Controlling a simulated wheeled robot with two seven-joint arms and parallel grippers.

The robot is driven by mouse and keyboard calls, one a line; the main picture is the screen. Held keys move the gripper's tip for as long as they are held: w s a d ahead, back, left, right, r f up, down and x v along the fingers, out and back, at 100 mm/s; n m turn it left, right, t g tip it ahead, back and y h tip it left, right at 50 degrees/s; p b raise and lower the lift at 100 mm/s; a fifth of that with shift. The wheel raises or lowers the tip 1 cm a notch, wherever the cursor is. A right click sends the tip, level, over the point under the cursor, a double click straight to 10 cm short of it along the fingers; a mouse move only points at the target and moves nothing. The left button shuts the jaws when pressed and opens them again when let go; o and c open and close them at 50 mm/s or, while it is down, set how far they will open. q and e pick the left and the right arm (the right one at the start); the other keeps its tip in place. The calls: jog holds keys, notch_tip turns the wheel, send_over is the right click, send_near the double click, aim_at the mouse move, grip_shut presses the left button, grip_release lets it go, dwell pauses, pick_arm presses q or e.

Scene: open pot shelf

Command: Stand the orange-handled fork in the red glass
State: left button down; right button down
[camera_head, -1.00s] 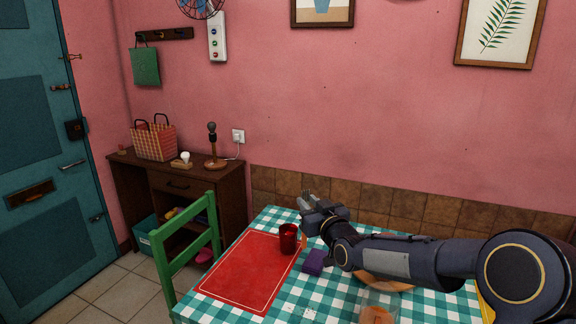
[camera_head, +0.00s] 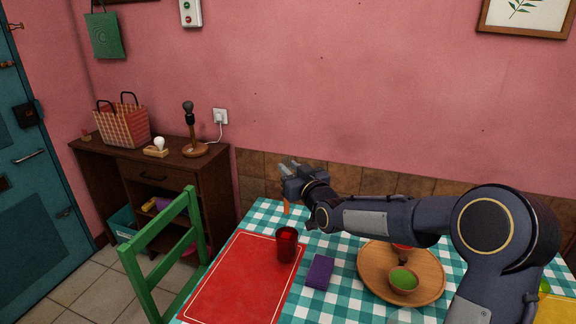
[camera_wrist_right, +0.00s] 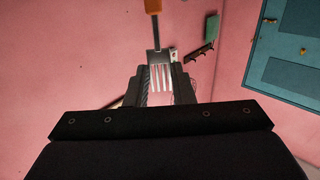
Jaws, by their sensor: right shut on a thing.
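The red glass (camera_head: 287,247) stands upright at the right edge of the red placemat (camera_head: 235,288) in the head view. My right gripper (camera_head: 289,172) is above and behind the glass in the picture, shut on the fork. The fork's orange handle (camera_head: 286,207) hangs below the gripper, its lower end just above the glass rim in the picture; the depth between them is hard to judge. In the right wrist view, the silver tines (camera_wrist_right: 160,76) are between the fingers and the orange handle (camera_wrist_right: 153,6) points away. The glass is not in the wrist view. My left gripper is not in view.
A purple block (camera_head: 319,271) lies right of the glass. A round wooden tray (camera_head: 430,263) with a green-filled bowl (camera_head: 403,281) is under my right arm. A green chair (camera_head: 165,260) stands at the table's left. The checked tablecloth (camera_head: 265,217) behind the glass is clear.

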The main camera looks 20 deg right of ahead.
jog(key=b, duration=0.3)
send_over(287, 207)
jog(key=s, duration=0.2)
jog(key=shift+f, duration=3.05)
jog(key=f+b, duration=0.7)
jog(key=b, duration=0.1)
jog(key=shift+w+d+f, duration=0.1)
jog(key=shift+d+f, duration=0.05)
jog(key=shift+d, duration=0.1)
jog(key=c, duration=1.2)
grip_release()
jog(key=shift+o, duration=0.2)
jog(key=s+d, duration=0.1)
jog(key=s, duration=0.6)
jog(key=shift+s+d+b, duration=0.25)
jog(key=shift+s+b, duration=0.1)
jog(key=shift+b, duration=0.1)
